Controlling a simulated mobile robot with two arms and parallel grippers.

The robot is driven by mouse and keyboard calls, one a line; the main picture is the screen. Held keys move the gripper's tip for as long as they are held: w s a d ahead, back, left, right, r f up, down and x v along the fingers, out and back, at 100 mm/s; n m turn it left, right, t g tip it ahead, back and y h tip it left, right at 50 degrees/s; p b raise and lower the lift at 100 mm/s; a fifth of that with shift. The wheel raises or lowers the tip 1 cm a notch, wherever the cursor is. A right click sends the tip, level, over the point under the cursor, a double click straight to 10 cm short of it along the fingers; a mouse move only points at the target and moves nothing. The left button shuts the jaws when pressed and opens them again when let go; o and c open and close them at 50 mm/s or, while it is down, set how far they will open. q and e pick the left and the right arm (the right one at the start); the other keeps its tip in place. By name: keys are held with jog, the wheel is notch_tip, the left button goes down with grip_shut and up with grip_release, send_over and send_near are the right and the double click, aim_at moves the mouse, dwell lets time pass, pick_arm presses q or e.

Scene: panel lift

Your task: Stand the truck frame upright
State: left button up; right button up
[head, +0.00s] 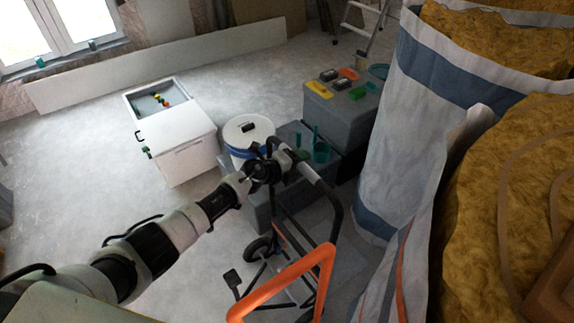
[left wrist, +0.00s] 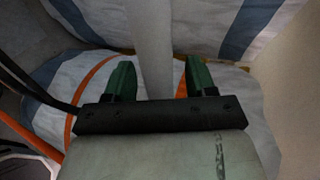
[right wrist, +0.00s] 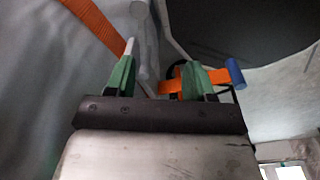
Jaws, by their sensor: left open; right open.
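The truck frame (head: 338,218) stands tilted in the middle of the head view, with dark tubes, small wheels, a grey upper bar and an orange bar (head: 285,282) low in front. My left gripper (head: 288,158) is at the top end of the grey bar. In the left wrist view its green fingers (left wrist: 158,78) are open, one on each side of a grey tube (left wrist: 150,45); contact is not clear. In the right wrist view my right gripper (right wrist: 160,78) is open, with a grey tube end and orange parts beyond its fingers. The head view does not show my right gripper.
Big insulation bags (head: 425,130) crowd the right side. Behind the frame stand a white bucket (head: 240,145), grey boxes (head: 345,115) with small items, and a white cabinet (head: 180,140). A stepladder (head: 372,25) is at the back. The floor at left is clear.

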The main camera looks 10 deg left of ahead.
pick_arm(q)
jog(key=p+v, duration=0.2)
jog(key=v, duration=0.6)
jog(key=shift+s, duration=0.3)
jog(key=shift+a+r, duration=0.1)
jog(key=shift+a, duration=0.1)
